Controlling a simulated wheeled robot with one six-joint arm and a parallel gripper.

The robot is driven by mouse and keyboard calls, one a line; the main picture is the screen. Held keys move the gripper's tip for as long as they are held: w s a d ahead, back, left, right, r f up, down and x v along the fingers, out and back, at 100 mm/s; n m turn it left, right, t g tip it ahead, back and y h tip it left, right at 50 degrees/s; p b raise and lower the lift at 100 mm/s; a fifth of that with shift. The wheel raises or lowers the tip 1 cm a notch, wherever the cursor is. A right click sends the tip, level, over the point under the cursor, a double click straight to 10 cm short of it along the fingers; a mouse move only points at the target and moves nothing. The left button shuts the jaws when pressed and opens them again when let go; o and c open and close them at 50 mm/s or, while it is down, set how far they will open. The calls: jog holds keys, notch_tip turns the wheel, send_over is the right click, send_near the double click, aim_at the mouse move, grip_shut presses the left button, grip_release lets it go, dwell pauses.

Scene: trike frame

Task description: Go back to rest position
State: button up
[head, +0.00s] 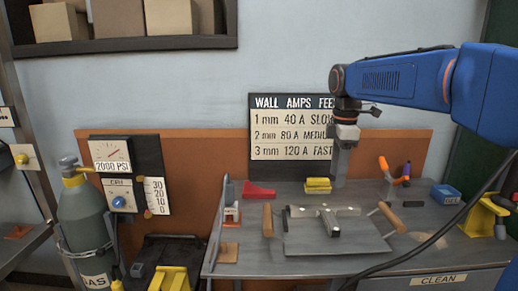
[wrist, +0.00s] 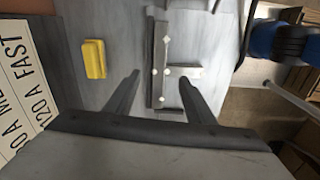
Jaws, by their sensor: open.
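My gripper (head: 340,180) hangs pointing down above the back of the workbench in the head view. In the wrist view my gripper (wrist: 159,78) has its two fingers spread apart with nothing held between them. A T-shaped grey metal frame (head: 333,222) lies on a dark plate on the bench, in front of my gripper. In the wrist view the frame (wrist: 160,90) shows as a long bar with several pale spots, beyond and between the fingers, apart from them.
A yellow block (head: 318,186) sits beside my gripper at the bench back; it also shows in the wrist view (wrist: 94,59). A red wedge (head: 259,190), wooden-handled tools, an orange-handled tool (head: 384,168) and a blue box (head: 445,194) stand around. The amps sign (head: 290,128) is close behind.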

jog(key=s+d+f+m+t, duration=0.1)
jog(key=s+d+f+m, duration=0.1)
jog(key=s+f+m, duration=0.3)
jog(key=s+d+f+m+t, duration=0.2)
jog(key=s+f+m, duration=0.4)
jog(key=s, duration=0.8)
jog(key=s+d+f+m+t, duration=0.1)
jog(key=s+f+m, duration=0.4)
jog(key=s, duration=0.5)
jog(key=shift+d+f+m+t, duration=0.15)
jog(key=shift+d+m+t, duration=0.15)
jog(key=shift+d+m, duration=0.3)
